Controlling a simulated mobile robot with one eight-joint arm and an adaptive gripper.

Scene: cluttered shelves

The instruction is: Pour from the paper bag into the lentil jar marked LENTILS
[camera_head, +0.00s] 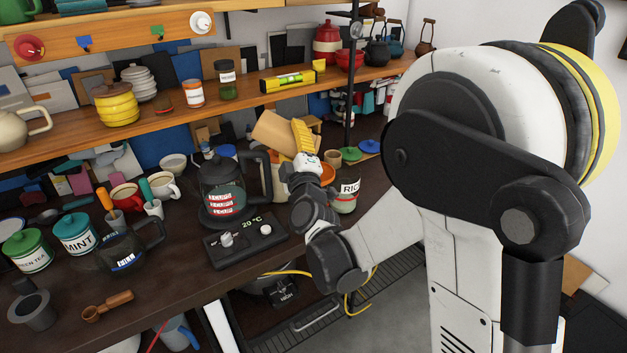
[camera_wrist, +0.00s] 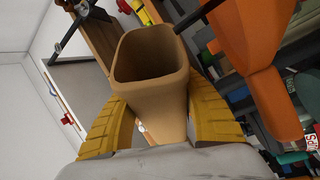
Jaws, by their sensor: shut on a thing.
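My gripper (camera_head: 303,137) is shut on the brown paper bag (camera_head: 276,130) above the dark counter. The bag looks tilted in the head view. In the wrist view the bag (camera_wrist: 151,100) sits between the two yellow fingers of my gripper (camera_wrist: 165,122). Its squarish mouth is open, and I see bare brown inner walls but no contents. I can read no jar marked LENTILS in either view. A jar labelled RIC (camera_head: 346,194) stands below and right of my gripper, partly hidden, with my arm close by.
A glass coffee pot (camera_head: 222,188) and a control panel (camera_head: 245,240) stand left of my arm. MINT (camera_head: 77,236) and GREEN TEA (camera_head: 27,252) canisters stand further left. A loaded wooden shelf (camera_head: 225,108) runs behind the bag. A large orange thing (camera_wrist: 255,60) is close in the wrist view.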

